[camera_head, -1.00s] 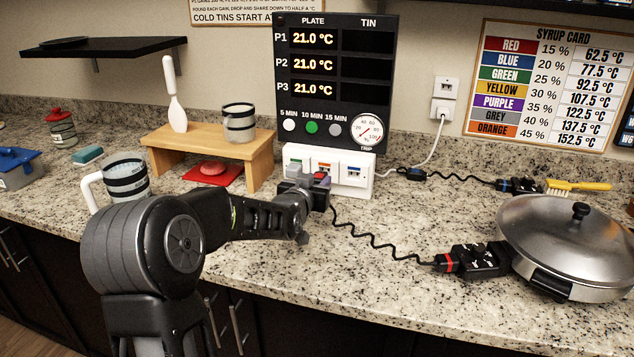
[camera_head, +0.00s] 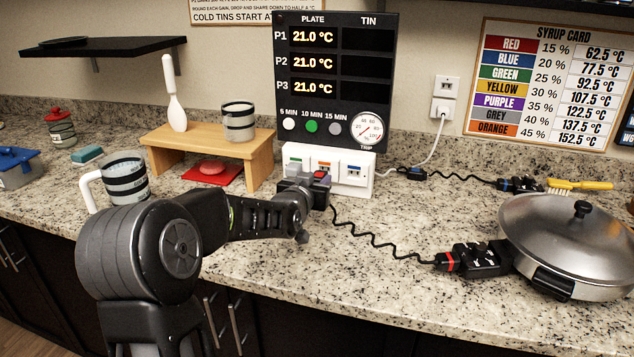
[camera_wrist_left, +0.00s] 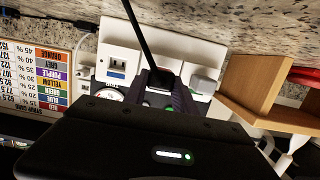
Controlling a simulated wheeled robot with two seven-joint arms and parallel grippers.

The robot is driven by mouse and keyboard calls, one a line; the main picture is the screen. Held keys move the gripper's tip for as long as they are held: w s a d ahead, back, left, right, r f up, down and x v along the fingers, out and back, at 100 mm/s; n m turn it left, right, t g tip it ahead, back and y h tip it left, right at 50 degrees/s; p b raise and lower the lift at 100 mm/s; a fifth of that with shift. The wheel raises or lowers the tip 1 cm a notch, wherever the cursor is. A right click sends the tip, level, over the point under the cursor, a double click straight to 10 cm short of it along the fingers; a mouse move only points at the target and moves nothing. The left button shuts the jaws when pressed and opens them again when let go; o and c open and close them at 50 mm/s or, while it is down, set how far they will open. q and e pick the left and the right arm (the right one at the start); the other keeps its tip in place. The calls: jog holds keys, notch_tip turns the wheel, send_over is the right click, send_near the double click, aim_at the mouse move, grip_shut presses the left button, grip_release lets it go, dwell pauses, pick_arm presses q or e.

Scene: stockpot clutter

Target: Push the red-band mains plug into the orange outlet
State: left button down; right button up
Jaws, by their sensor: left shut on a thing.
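The white outlet block (camera_head: 357,174) stands under the black display panel, with green, orange and blue labels. The orange outlet's label (camera_head: 323,165) shows just above my left gripper (camera_head: 308,185); its socket face is hidden. My gripper is shut on a dark mains plug with a red patch (camera_head: 321,175), held up against the block's front. In the left wrist view the plug (camera_wrist_left: 160,79) sits between the fingers (camera_wrist_left: 162,92) at the middle socket, its black cord leading away. I cannot tell how deep its pins are. My right gripper is not in view.
A grey plug (camera_wrist_left: 204,82) sits beside the held plug on the block. The coiled cord (camera_head: 375,242) runs right to a red-banded connector (camera_head: 449,262) at the lidded pan (camera_head: 570,240). A wooden stand (camera_head: 258,152) is left of the block. The front counter is clear.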

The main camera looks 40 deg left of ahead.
pick_arm(q)
jog(key=shift+r+x, duration=0.2)
jog(key=shift+x, duration=0.85)
dwell(0.5)
jog(key=c, duration=0.9)
grip_release()
jog(key=shift+b, duration=0.3)
jog(key=shift+b+v, duration=0.4)
jog(key=shift+v, duration=3.45)
